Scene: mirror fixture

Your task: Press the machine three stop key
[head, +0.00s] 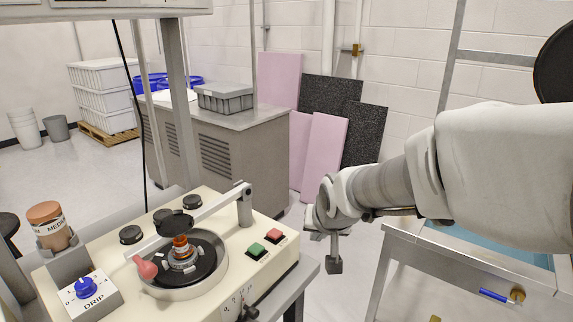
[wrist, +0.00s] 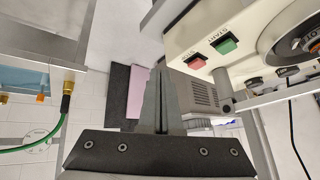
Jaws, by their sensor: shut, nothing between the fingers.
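A cream machine (head: 215,262) stands at the lower left in the head view, with a round dark dish in its top. A red key (head: 275,236) and a green key (head: 256,249) sit on its right part. In the wrist view the red key (wrist: 195,62) is beside a STOP label and the green key (wrist: 226,45) beside START. No machine number is readable. My gripper (head: 334,265) is to the right of the machine, apart from the keys, pointing down. In the wrist view its fingers (wrist: 160,80) are together and empty, left of the red key.
A lever arm (head: 210,205) with a red knob (head: 147,270) spans the dish. A DRIP dial (head: 86,288) and a MEDIUM jar (head: 48,225) are at the left. A metal sink stand (head: 400,255) stands at the right. Open floor lies between the machine and stand.

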